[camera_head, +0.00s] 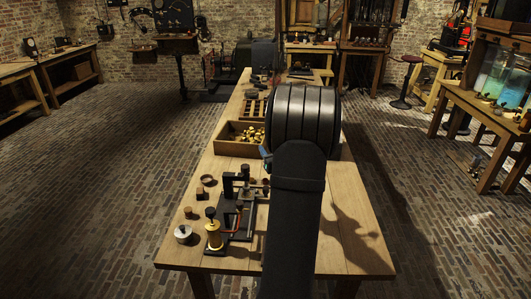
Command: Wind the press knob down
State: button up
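A black press-like frame (229,186) stands on a dark base (238,228) near the front left of the wooden table (185,257). A dark knob (245,171) sits at its top and looks like the press knob. How far down it is wound is too small to tell. A brass cylinder (214,238) with a dark knob (210,213) on top stands at the front of the same base. My arm crosses the table just right of the press and covers part of it. My gripper cannot be made out; the arm hides it.
A wooden tray (238,149) of yellow and dark pieces lies behind the press.

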notch_tip(320, 180, down, 6)
jog(key=s+d+n+g+y, duration=0.1)
jog(key=s+n+y, duration=0.1)
jog(key=s, duration=0.1)
jog(key=n+g+y, duration=0.2)
jog(key=g+y, duration=0.1)
send_near(243, 168)
jog(key=x, duration=0.4)
jog(key=f+x, duration=0.1)
jog(key=x, duration=0.3)
jog(key=w+d+x, duration=0.1)
jog(key=x, duration=0.3)
jog(key=shift+w+f, duration=0.1)
jog(key=shift+f, duration=0.3)
jog(key=shift+t, duration=0.3)
jog(key=c, duration=1)
